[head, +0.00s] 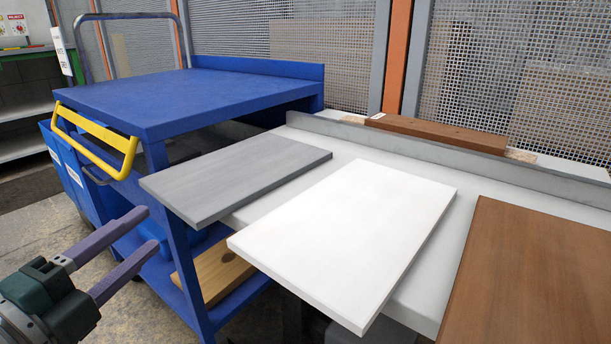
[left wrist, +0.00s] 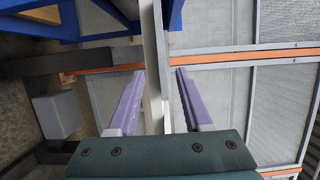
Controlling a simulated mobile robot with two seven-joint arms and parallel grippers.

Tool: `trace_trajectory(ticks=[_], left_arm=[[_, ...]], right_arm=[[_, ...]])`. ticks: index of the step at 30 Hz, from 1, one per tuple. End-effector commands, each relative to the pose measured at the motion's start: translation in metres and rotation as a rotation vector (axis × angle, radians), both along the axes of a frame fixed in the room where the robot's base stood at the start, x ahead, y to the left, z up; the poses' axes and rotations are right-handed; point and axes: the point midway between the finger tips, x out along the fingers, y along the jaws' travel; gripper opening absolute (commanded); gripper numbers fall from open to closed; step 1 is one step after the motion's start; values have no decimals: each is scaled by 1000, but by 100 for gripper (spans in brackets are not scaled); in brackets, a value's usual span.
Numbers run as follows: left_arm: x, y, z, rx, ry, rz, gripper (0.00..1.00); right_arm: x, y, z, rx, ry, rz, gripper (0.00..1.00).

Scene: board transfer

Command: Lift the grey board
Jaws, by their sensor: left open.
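The grey board (head: 238,175) lies flat on the white table, its near end sticking out past the table edge beside the blue cart. My left gripper (head: 146,229) is open and empty, in front of and lower left in the picture from the board's near end, apart from it. In the left wrist view, my left gripper's purple fingers (left wrist: 160,72) are spread, with a pale edge-on slab (left wrist: 150,40) in line between them; I cannot tell whether it is the board or the table. My right gripper is not in view.
A white board (head: 350,235) and a brown board (head: 540,275) lie to the right, also overhanging. The blue cart (head: 190,95) with a yellow handle (head: 95,140) stands left, its top clear. A brown plank (head: 450,135) lies behind the table's back rail (head: 460,167).

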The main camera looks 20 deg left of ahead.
Motion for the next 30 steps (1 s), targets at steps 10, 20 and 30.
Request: trace_trajectory(ticks=[10, 20, 30], left_arm=[[41, -6, 1, -2, -2, 0, 50], [79, -12, 2, -2, 1, 1, 50], [79, -12, 3, -3, 2, 1, 35]], right_arm=[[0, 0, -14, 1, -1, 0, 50], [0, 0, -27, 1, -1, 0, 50], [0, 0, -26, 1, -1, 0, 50]])
